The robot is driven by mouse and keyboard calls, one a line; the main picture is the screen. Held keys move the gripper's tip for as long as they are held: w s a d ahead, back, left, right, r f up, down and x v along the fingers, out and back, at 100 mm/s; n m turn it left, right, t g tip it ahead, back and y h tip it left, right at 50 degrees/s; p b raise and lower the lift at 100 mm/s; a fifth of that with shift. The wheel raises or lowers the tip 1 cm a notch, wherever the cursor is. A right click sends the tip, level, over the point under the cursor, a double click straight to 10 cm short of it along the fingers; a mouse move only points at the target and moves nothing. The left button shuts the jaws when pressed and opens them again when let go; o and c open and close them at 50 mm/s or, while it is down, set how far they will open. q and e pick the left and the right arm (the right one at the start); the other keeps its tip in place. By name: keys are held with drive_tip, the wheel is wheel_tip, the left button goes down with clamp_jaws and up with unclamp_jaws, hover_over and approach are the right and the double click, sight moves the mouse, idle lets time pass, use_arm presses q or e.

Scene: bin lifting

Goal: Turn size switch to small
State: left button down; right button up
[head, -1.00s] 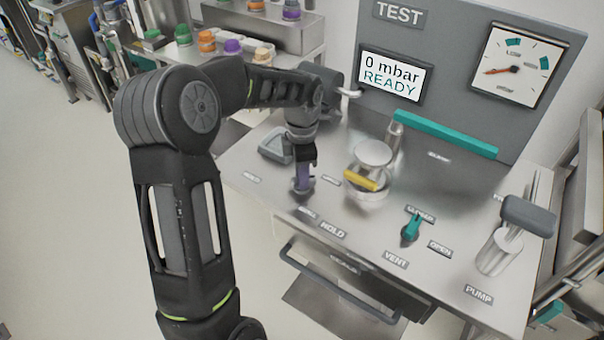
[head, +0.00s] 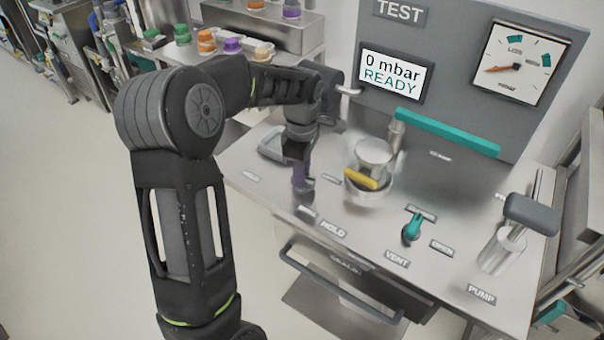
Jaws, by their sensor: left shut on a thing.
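My left gripper (head: 298,160) comes down from the left arm onto the left part of the steel bench top. I take this to be the size switch. The gripper hides the top of the handle. My right gripper is not in view.
A round metal fixture with a yellow handle (head: 360,178) stands just right of the gripper. A teal vent lever (head: 411,228), a pump handle (head: 528,214) and a teal bar (head: 446,132) are farther right. The display (head: 391,74) reads 0 mbar READY.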

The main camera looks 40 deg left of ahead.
use_arm(q)
drive_tip(key=m, duration=0.5)
drive_tip(key=shift+m, duration=0.3)
drive_tip(key=m, duration=0.5)
drive_tip(key=shift+m, duration=0.4)
drive_tip(key=c, duration=1.2)
unclamp_jaws()
drive_tip(key=shift+c, duration=0.2)
drive_tip(key=shift+r, duration=0.15)
wheel_tip(320, 180, up, 8)
drive_tip(key=shift+f+b, duration=0.2)
drive_tip(key=shift+b, duration=0.3)
